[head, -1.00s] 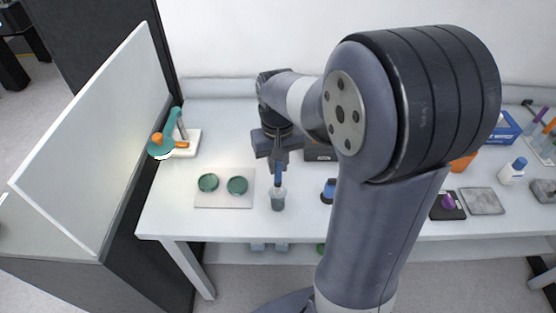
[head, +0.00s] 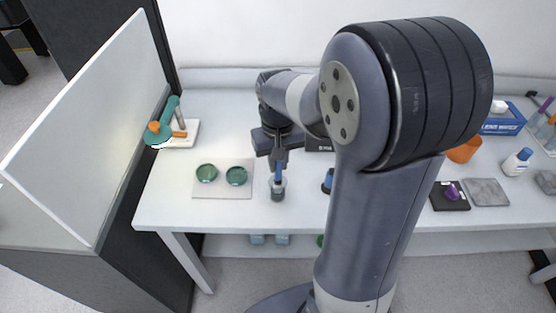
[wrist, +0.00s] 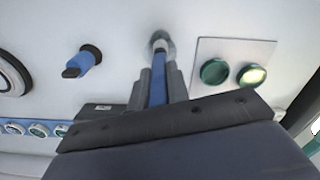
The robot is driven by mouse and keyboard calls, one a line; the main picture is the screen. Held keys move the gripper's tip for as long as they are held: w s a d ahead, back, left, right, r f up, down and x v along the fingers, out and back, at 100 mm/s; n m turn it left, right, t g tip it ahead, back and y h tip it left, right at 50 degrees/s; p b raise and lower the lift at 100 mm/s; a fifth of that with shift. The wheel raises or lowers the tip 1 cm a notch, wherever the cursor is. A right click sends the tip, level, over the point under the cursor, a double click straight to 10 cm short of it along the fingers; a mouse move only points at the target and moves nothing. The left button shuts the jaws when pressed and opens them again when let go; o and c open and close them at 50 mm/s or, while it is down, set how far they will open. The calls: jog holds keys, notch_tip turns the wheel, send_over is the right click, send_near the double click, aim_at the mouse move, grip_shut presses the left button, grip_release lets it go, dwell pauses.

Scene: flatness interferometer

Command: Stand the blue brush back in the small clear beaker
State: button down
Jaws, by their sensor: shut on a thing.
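My gripper (head: 279,162) is shut on the blue brush (head: 278,172), which it holds upright, handle up, over the left-middle of the bench. The small clear beaker (head: 278,192) stands directly below it, near the front edge. The brush's lower end lines up with the beaker's mouth and seems to be inside it; the exact depth is hard to tell. In the wrist view the blue handle (wrist: 158,92) runs between my two fingers towards the beaker (wrist: 160,40).
Left of the beaker, a pale plate (head: 223,192) bears two green discs. To its right stands a dark, blue-topped item (head: 328,181), partly hidden by my arm in the head view; the wrist view shows it clear of my fingers. A teal and orange instrument (head: 172,128) stands at the back left.

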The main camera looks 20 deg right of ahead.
jog(key=shift+f+b, duration=0.75)
jog(key=shift+f, duration=0.4)
jog(key=c, duration=1.3)
grip_release()
jog(key=shift+r, duration=0.1)
notch_tip(320, 180, up, 11)
jog(key=shift+f, duration=0.15)
jog(key=shift+f, duration=0.1)
notch_tip(320, 180, down, 11)
jog(key=shift+r, duration=0.5)
